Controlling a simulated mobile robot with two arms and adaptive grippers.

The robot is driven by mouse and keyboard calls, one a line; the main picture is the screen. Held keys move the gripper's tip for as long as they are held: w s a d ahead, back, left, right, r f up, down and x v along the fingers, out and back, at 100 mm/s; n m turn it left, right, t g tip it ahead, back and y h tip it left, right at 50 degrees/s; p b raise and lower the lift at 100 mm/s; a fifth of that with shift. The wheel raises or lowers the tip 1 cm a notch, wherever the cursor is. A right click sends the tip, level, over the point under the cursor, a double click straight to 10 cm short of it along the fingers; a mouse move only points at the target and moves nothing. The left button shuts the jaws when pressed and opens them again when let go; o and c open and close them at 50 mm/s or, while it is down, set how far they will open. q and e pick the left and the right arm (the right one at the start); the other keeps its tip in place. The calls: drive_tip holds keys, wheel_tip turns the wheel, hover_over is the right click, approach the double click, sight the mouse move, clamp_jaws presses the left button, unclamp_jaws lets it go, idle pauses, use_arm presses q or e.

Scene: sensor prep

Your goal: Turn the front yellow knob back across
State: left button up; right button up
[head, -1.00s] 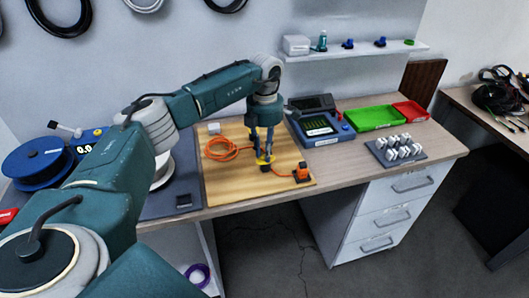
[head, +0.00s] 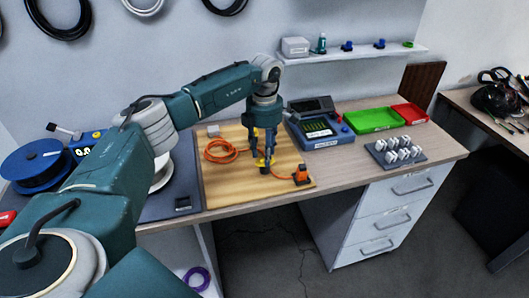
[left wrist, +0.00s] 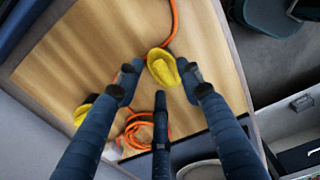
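The front yellow knob (left wrist: 162,68) shows in the left wrist view, between the fingertips of my left gripper (left wrist: 160,78). The fingers are spread around it, with a narrow gap on its left side; contact on its right cannot be told. A second yellow knob (left wrist: 82,114) lies lower left, partly hidden by a finger. In the head view my left gripper (head: 264,171) points down over the wooden board (head: 222,184). Yellow (head: 260,162) shows beside its fingers, and the fingers hide much of the knobs. My right gripper is not in view.
An orange cable (head: 222,151) coils on the board and runs to an orange connector (head: 301,173) at right. A blue device (head: 322,128), green tray (head: 373,119) and red tray (head: 410,113) stand farther right.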

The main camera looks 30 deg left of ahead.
use_arm(q)
wheel_tip(320, 180, up, 12)
idle(0.7)
idle(0.4)
